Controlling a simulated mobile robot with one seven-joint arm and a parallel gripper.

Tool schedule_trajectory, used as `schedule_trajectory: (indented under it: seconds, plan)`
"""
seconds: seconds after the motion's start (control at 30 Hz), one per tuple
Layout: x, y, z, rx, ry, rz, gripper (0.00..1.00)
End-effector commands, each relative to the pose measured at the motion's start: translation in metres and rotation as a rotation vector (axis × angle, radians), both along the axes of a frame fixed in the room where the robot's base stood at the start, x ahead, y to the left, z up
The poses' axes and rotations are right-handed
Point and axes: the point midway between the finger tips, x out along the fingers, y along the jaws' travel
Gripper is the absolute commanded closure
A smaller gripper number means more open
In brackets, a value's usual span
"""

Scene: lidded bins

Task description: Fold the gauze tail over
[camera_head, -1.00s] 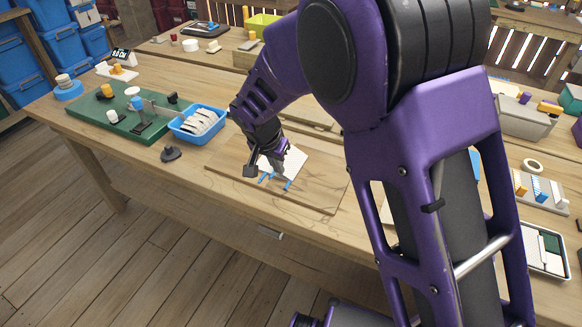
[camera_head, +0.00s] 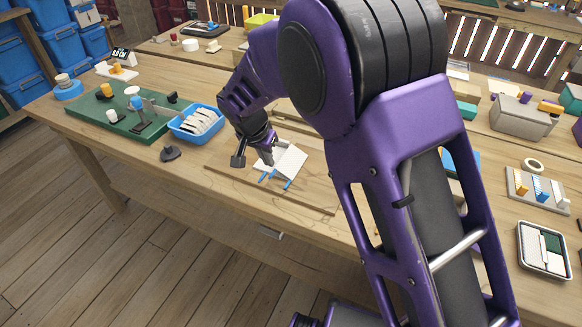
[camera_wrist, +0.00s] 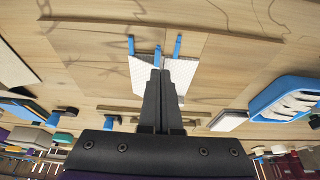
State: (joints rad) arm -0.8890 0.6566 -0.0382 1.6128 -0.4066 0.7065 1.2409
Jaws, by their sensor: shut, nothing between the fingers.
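The white gauze (camera_head: 290,160) lies on a wooden board on the bench, with blue strips (camera_head: 287,184) sticking out at its near edge. In the wrist view the gauze (camera_wrist: 181,74) shows on both sides of my fingers, and blue strips (camera_wrist: 178,46) show beyond it. My gripper (camera_head: 267,160) is shut and empty over the left part of the gauze. Its fingers (camera_wrist: 160,76) are together and hide the middle of the gauze. I cannot tell whether the fingertips touch it or which part is the tail.
A blue bin (camera_head: 196,124) of white packets stands left of the board (camera_head: 318,195). A dark grey stand (camera_head: 170,152) is near the front edge. A green mat (camera_head: 95,118) with small parts lies further left. The board's right side is clear.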

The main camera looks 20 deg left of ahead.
Motion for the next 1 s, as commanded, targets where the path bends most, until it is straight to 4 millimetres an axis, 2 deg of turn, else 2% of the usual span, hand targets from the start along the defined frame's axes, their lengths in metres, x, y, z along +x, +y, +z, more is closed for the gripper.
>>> schedule_trajectory:
  seconds: [0.43,1.0]
  plan:
    - [0.000,0.000,-0.002,0.000,0.000,0.000,1.00]
    - [0.000,-0.001,-0.030,0.000,0.000,-0.001,1.00]
